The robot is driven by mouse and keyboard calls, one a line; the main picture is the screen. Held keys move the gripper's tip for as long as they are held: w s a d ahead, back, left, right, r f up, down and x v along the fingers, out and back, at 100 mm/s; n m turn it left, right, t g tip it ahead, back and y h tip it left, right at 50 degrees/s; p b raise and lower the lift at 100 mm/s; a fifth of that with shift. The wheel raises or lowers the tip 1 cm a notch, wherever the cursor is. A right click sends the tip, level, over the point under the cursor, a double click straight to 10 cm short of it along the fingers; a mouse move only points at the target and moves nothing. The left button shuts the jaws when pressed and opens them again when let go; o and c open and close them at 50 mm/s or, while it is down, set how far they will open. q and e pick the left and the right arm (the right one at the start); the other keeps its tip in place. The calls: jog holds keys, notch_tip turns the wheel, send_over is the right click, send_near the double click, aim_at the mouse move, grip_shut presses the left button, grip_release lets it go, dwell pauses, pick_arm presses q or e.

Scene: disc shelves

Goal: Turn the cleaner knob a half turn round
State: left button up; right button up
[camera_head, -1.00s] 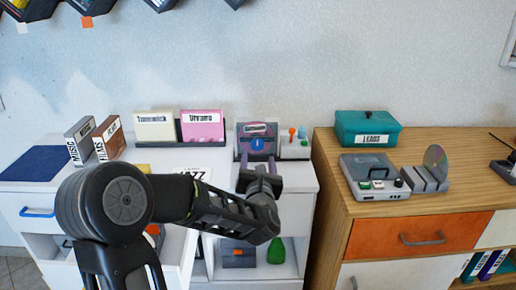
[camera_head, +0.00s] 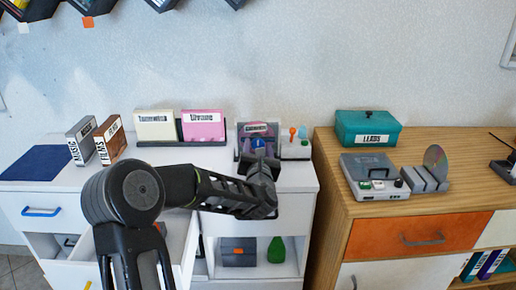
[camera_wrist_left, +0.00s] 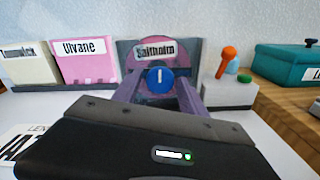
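The cleaner is a grey unit (camera_wrist_left: 193,55) with a labelled pink-purple disc or case on it and a round blue knob (camera_wrist_left: 160,79) with a white mark at its front. The white mark stands about upright. In the head view the knob (camera_head: 258,143) is partly covered by my left gripper (camera_head: 258,154). In the left wrist view my left gripper (camera_wrist_left: 158,88) is open, with one finger on each side of the knob and a gap showing on both sides. My right gripper is not in view.
Left of the cleaner stand a pink box (camera_head: 203,125) and a cream box (camera_head: 155,126). Right of it is a small white unit (camera_head: 295,150) with an orange-topped lever. A wooden cabinet (camera_head: 430,140) with a teal box (camera_head: 367,127) stands further right. An open drawer lies below my arm.

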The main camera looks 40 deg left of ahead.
pick_arm(q)
grip_shut()
dwell(0.3)
